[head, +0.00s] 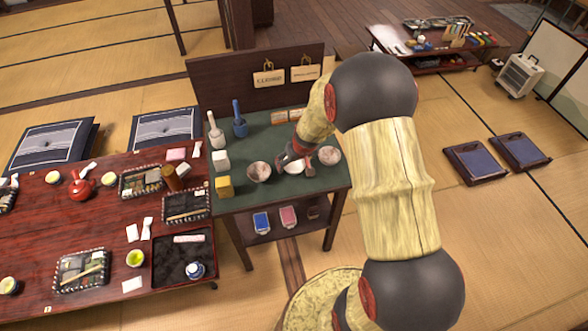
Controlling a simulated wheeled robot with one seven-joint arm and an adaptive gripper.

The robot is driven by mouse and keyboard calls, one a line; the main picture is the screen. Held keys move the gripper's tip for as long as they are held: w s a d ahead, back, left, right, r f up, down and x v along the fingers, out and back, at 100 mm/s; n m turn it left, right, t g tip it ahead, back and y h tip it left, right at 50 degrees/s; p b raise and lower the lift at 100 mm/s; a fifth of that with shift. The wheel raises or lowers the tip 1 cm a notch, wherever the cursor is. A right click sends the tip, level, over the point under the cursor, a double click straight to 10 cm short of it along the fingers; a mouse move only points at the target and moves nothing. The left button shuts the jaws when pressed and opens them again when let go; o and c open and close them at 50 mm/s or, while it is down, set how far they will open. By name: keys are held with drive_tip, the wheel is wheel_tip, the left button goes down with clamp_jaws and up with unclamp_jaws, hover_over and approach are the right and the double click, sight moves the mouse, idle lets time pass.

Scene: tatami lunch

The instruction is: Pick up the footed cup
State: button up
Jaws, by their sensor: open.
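Several small round vessels stand in a row at the front of the green-topped side table (235,147). The fingers partly hide that vessel. Whether they touch it I cannot tell.
Wooden pestle-like pieces (216,133), a blue one (239,125) and a yellow block (224,187) stand on the table's left. An upright board with tags (222,85) rises behind. A red low table (100,225) with lunch trays adjoins on the left.

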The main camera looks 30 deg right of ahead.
sight(294, 167)
drive_tip(key=x, duration=0.3)
drive_tip(key=shift+b, duration=0.3)
drive_tip(key=shift+r, duration=0.1)
drive_tip(key=c, duration=1.1)
drive_tip(key=shift+c, duration=0.4)
drive_tip(key=shift+r, duration=0.1)
